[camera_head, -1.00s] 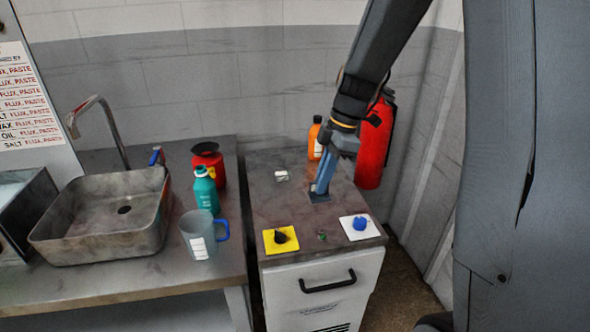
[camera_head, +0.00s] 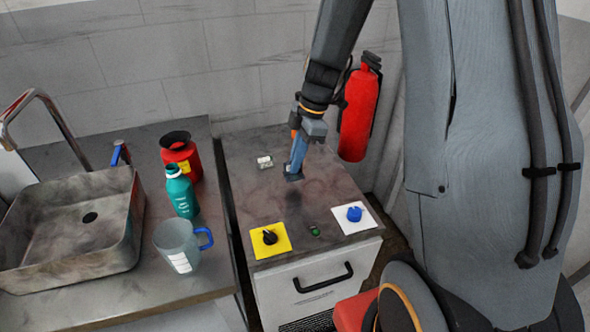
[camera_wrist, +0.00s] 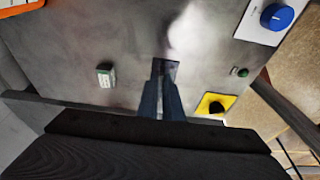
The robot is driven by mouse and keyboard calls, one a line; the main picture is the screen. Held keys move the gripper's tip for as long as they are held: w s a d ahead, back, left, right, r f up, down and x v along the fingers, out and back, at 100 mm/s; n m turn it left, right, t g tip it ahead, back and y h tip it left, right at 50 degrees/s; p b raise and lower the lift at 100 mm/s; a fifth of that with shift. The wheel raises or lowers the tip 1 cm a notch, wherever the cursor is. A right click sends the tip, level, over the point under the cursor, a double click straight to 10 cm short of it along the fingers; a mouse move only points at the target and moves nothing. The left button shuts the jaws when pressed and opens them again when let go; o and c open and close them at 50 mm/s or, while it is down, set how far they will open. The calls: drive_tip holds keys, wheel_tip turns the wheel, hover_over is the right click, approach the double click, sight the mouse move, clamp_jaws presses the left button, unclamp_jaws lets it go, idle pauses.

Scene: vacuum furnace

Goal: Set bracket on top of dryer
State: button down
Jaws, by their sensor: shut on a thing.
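My gripper (camera_head: 295,167) reaches down over the dryer and is shut on a small dark bracket (camera_head: 292,177). In the wrist view the dark bracket (camera_wrist: 166,68) shows at the tips of the two blue-grey fingers (camera_wrist: 162,88). The dryer (camera_head: 335,195) is a pale cabinet with a brown-grey top. A dark shadow lies on the top just below the bracket, so the bracket appears to be a little above the surface. The fingers hide part of the bracket.
A yellow plate with a black knob (camera_head: 269,238), a green button (camera_head: 315,231) and a blue knob (camera_head: 355,214) line the dryer's front edge. A small white-labelled item (camera_head: 265,162) lies on top. A bench with bottles (camera_head: 181,191) stands left.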

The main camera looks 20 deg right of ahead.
drive_tip(key=shift+f+p, duration=0.55)
drive_tip(key=shift+f, duration=1.4)
drive_tip(key=shift+f, duration=0.2)
drive_tip(key=c, duration=1.9)
unclamp_jaws()
drive_tip(key=shift+r, duration=0.15)
drive_tip(key=b+v, duration=0.4)
drive_tip(key=v, duration=0.7)
drive_tip(key=s+a+f+m+h, duration=0.1)
drive_tip(key=s+m, duration=0.4)
drive_tip(key=m, duration=0.1)
drive_tip(key=s+a+f+m+t+h, duration=0.1)
drive_tip(key=s+m, duration=0.4)
drive_tip(key=m, duration=0.1)
drive_tip(key=s+a+f+m+h, duration=0.1)
drive_tip(key=s+m, duration=0.4)
drive_tip(key=m, duration=0.1)
drive_tip(key=shift+a+f, duration=0.3)
drive_tip(key=shift+f, duration=0.1)
